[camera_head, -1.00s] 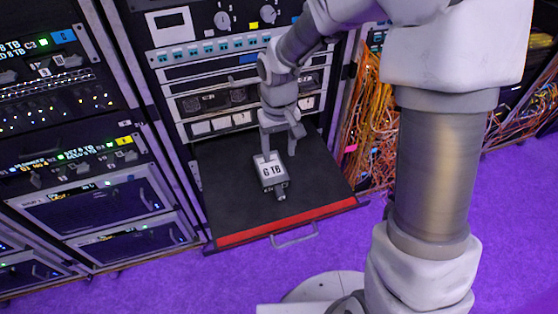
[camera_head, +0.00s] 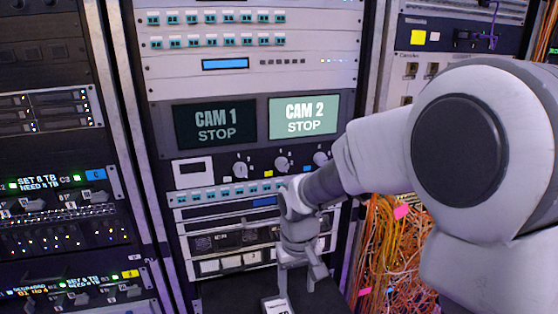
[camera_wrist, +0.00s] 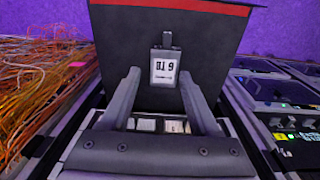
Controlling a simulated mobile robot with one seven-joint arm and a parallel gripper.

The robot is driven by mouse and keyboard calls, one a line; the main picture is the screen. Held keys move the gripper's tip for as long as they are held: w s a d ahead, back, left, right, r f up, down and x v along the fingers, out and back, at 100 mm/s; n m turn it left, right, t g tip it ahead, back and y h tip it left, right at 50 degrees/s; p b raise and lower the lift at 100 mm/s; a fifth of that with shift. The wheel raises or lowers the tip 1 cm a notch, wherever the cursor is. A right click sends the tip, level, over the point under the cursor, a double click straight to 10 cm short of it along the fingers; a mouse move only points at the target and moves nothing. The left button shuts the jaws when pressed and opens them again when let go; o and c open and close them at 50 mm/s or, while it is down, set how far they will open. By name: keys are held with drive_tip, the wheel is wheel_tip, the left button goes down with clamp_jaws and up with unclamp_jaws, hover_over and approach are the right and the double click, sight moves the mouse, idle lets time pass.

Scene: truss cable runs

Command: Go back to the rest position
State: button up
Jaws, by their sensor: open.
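My gripper (camera_head: 300,284) is open above a black pull-out shelf (camera_head: 228,293) in the middle rack. A small grey block with a white label (camera_head: 276,306) lies on the shelf, cut off by the bottom edge of the head view. In the wrist view the block (camera_wrist: 164,68) shows upside down on the shelf (camera_wrist: 120,40), beyond the gap between my two spread fingers (camera_wrist: 160,80). Nothing is between the fingers. Whether a fingertip touches the block is hard to tell.
Above the shelf are knob and switch panels and two screens, CAM 1 STOP (camera_head: 214,124) and CAM 2 STOP (camera_head: 304,117). Orange cables (camera_head: 395,250) hang at the right. Another rack (camera_head: 50,200) stands at the left. Purple floor (camera_wrist: 285,30) shows beyond the shelf.

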drive_tip(key=s+d+r+m+t+p, duration=0.1)
drive_tip(key=s+d+r+t+p, duration=0.1)
drive_tip(key=s+d+r, duration=0.3)
drive_tip(key=s+d+r+m+t+p, duration=0.2)
drive_tip(key=s+d+r, duration=0.3)
drive_tip(key=s+r, duration=0.6)
wheel_tip(320, 180, up, 5)
drive_tip(key=shift+s+t+p, duration=0.15)
drive_tip(key=shift+t+p, duration=0.35)
drive_tip(key=shift+p, duration=0.2)
drive_tip(key=shift+c, duration=1)
drive_tip(key=shift+a, duration=0.1)
drive_tip(key=shift+a, duration=0.1)
